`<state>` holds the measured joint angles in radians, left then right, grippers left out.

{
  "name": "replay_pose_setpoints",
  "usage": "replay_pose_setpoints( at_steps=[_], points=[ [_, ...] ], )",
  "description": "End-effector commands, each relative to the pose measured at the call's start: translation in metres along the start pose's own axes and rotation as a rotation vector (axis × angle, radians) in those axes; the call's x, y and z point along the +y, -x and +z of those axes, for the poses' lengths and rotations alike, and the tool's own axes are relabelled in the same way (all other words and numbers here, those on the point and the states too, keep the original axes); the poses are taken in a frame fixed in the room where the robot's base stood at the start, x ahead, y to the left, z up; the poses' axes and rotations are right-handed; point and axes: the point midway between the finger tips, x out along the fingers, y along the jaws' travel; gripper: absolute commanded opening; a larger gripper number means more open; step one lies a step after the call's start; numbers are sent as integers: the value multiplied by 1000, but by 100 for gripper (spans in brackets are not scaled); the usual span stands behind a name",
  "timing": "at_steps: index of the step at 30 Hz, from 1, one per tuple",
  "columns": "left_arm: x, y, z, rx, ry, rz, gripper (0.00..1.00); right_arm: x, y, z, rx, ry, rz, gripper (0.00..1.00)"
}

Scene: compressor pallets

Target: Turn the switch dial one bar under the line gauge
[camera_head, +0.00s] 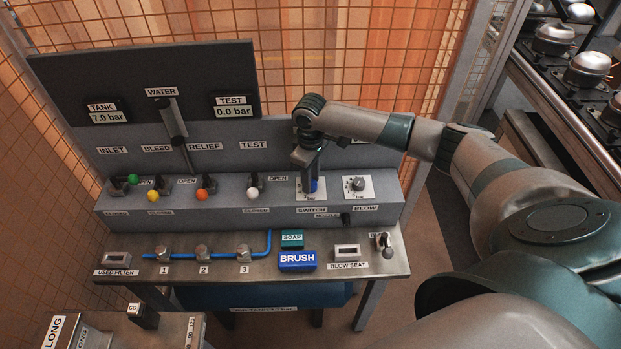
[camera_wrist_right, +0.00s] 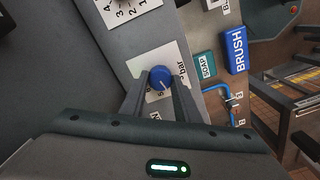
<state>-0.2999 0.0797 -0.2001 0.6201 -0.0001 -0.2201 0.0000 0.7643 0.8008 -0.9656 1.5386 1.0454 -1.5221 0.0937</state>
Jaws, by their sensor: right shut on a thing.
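The switch dial is a blue knob (camera_head: 314,186) on a white scale plate above the SWITCH label, at the right part of the bench panel. It also shows in the right wrist view as a round blue knob (camera_wrist_right: 160,77) with a pale pointer mark. My right gripper (camera_head: 310,182) reaches down to it from above, its fingers (camera_wrist_right: 160,84) shut on the knob's sides. The scale numbers are mostly hidden. The tank gauge (camera_head: 109,111) reads 7.0 bar and the test gauge (camera_head: 235,106) reads 0.0 bar. I see no line gauge reading; my arm covers part of the panel.
A black BLOW dial (camera_head: 357,184) sits close right of the switch dial. Several coloured-knob valves, such as the white one (camera_head: 252,194), stand to the left. The blue BRUSH block (camera_head: 297,260) and SOAP block (camera_head: 292,240) lie on the bench below.

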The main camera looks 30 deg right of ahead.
Motion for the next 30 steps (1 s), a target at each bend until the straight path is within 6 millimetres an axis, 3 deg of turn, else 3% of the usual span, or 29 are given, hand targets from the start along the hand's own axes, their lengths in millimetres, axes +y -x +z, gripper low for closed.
replay_pose_setpoints(
  at_steps=[20,21,23,30],
  points=[
    [0,0,0,0,0,0,0,0,0,0,-1,97,1,6],
    [0,0,0,0,0,0,0,0,0,0,-1,97,1,31],
    [0,0,0,0,0,0,0,0,0,0,-1,97,1,45],
    [0,0,0,0,0,0,0,0,0,0,0,97,0,48]
  ],
)
